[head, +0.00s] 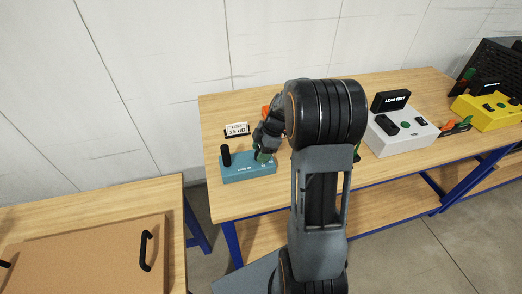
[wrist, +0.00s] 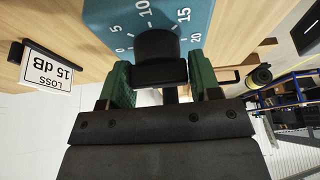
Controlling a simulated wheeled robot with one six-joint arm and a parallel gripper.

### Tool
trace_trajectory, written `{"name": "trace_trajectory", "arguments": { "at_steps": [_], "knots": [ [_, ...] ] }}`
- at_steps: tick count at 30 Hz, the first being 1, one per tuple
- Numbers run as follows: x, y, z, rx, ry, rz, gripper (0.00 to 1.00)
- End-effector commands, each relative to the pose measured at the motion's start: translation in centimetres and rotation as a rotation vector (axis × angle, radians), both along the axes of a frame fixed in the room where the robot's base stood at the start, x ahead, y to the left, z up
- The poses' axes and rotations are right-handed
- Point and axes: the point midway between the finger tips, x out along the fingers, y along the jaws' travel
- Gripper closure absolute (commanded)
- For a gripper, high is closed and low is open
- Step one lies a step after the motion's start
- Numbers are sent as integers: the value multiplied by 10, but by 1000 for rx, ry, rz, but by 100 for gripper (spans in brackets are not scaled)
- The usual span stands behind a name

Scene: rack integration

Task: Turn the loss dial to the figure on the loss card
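The teal loss box (head: 248,173) stands on the wooden bench; its top (wrist: 105,12) shows a white scale marked 5, 10, 15 and 20 in the wrist view. The black loss dial (wrist: 156,46) has a wide grip bar. My gripper (wrist: 161,78) has green fingers, one against each side of that bar, with no gap visible. My gripper also shows at the box's right end (head: 264,155) in the head view. The dial's pointer mark is hidden. The loss card (wrist: 46,71) reads "LOSS 15 dB"; it stands behind the box (head: 237,129).
A black upright post (head: 226,155) stands at the box's left end. A white lead test box (head: 400,135) and a yellow box (head: 488,110) stand to the right on the bench. A separate table with a brown panel (head: 85,262) and black handle is at front left.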

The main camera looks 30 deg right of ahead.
Motion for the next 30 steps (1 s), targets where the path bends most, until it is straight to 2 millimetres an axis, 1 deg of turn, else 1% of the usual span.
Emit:
{"name": "trace_trajectory", "arguments": {
  "at_steps": [1,8,14,19,23,30],
  "knots": [
    [0,0,0,0,0,0,47],
    [0,0,0,0,0,0,69],
    [0,0,-1,0,-1,-14,70],
    [0,0,-3,0,-2,-82,70],
    [0,0,-5,0,-3,-176,70],
    [0,0,-4,0,-5,-399,70]
  ]
}}
